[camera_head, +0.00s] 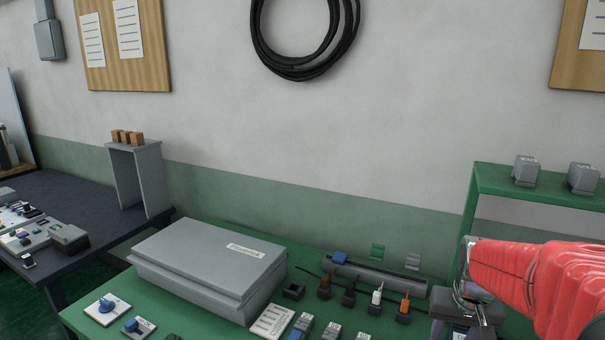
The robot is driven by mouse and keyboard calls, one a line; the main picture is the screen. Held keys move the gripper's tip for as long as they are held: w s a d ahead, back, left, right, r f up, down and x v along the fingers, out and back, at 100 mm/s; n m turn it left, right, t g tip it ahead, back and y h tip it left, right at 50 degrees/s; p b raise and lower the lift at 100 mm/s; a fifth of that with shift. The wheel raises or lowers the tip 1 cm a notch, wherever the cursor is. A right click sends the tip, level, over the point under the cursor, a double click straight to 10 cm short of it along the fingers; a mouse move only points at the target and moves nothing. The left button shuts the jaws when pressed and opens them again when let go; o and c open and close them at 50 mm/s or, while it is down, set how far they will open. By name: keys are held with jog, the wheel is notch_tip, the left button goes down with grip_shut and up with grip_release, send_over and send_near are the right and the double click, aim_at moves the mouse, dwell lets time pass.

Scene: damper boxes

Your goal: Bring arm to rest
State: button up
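My arm, in a red ribbed sleeve, reaches in from the right edge of the head view. My gripper (474,297) is at its end, pointing down at the lower right, over the right part of the green bench (205,235). It is partly cut off and dark against a grey block beneath it, so I cannot tell whether its fingers are open or shut, or whether it touches the block.
A large grey lidded box (205,265) sits on the bench. Several small connectors (376,297) and a grey rail (375,277) lie between it and my gripper. A green shelf (535,187) with grey boxes stands behind my arm. A dark table (75,200) is at left.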

jog(key=s+a+r+n+t, duration=0.1)
jog(key=s+a+r, duration=0.3)
jog(key=s+a, duration=0.4)
jog(key=s+a+r+n+t, duration=0.2)
jog(key=s+a+r+n, duration=0.1)
jog(key=s+a, duration=0.5)
jog(key=shift+s+r+y, duration=0.3)
jog(key=shift+r+y, duration=0.1)
jog(key=shift+r, duration=0.15)
dwell(0.7)
